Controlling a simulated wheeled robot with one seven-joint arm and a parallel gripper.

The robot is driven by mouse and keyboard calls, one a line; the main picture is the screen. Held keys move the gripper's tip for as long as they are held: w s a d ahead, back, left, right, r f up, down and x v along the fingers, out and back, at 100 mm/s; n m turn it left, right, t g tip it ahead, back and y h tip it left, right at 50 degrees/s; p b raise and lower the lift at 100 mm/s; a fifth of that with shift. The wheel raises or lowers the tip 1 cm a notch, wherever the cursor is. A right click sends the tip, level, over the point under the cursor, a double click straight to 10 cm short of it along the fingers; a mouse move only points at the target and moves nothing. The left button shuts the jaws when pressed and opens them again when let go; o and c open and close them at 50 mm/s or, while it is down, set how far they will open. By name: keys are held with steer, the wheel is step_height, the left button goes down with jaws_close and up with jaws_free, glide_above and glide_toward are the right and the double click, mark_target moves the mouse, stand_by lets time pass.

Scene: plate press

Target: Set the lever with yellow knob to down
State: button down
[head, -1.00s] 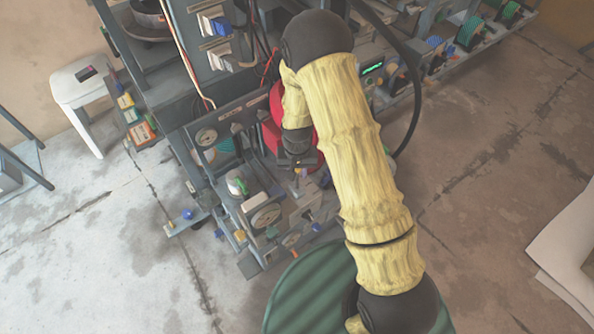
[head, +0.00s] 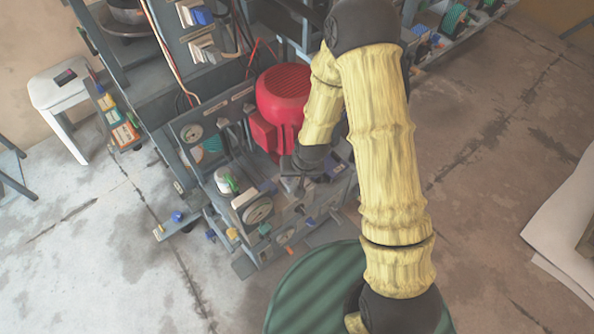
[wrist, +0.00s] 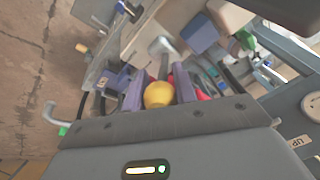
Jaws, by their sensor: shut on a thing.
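The yellow knob (wrist: 158,95) shows in the wrist view between the two fingers of my gripper (wrist: 159,88). The fingers are shut on it, one on each side. A grey lever shaft (wrist: 166,55) runs from the knob towards the machine. In the head view my gripper (head: 291,183) is low in front of the machine panel, to the right of a round dial. The knob cannot be made out there, and the lever's exact angle is unclear.
A red motor (head: 284,92) stands just behind my gripper. A round dial (head: 258,210) and a white dome with a green part (head: 227,181) are to its left. An "UP" label (wrist: 295,142) shows in the wrist view. A green drum (head: 318,285) stands in front.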

steer(key=shift+s+d+f, duration=0.35)
steer(key=shift+s+d, duration=0.15)
steer(key=shift+s, duration=0.1)
steer(key=c, duration=1.1)
jaws_free()
steer(key=shift+c, duration=0.2)
steer(key=shift+w, duration=0.1)
steer(key=shift+w+r, duration=0.15)
steer(key=shift+r, duration=0.45)
steer(key=p+v, duration=0.3)
steer(key=v, duration=1.3)
steer(key=shift+s+p, duration=0.3)
steer(key=shift+p, duration=0.05)
